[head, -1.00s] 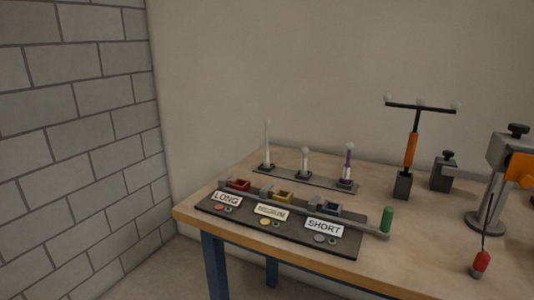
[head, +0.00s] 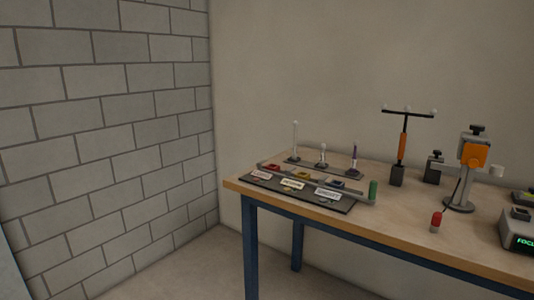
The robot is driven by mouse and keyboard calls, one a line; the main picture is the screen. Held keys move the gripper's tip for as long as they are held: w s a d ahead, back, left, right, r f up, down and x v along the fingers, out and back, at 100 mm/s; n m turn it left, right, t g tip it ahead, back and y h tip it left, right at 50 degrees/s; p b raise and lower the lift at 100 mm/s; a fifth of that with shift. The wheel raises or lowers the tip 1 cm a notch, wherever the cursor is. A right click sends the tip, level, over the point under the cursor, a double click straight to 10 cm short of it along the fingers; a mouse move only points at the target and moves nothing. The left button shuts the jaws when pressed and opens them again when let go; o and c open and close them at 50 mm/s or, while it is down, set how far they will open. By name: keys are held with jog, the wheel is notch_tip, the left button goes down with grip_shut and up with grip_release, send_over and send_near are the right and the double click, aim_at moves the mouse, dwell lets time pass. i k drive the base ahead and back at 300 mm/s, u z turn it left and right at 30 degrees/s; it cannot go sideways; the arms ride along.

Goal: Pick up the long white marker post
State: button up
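The long white marker post (head: 295,139) stands upright at the left end of a dark rack strip (head: 340,172) at the back left of the table. It is thin and tall, with a small ball on top. My gripper is not in view.
The wooden table (head: 417,238) has blue legs. In front of the rack lies a dark labelled board (head: 335,207) with coloured trays. A green cylinder (head: 373,189), a T-shaped stand (head: 403,145), an orange clamp stand (head: 473,155) and a red-tipped piece (head: 436,221) stand rightward. Floor left is clear.

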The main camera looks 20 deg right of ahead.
aim_at(295, 148)
jog(key=u, duration=0.05)
jog(key=k, duration=0.45)
jog(key=u, duration=0.75)
jog(key=i, duration=1.05)
jog(key=u, duration=0.4)
jog(key=i, duration=0.8)
jog(key=z, duration=0.7)
jog(key=i, duration=1)
jog(key=z, duration=0.45)
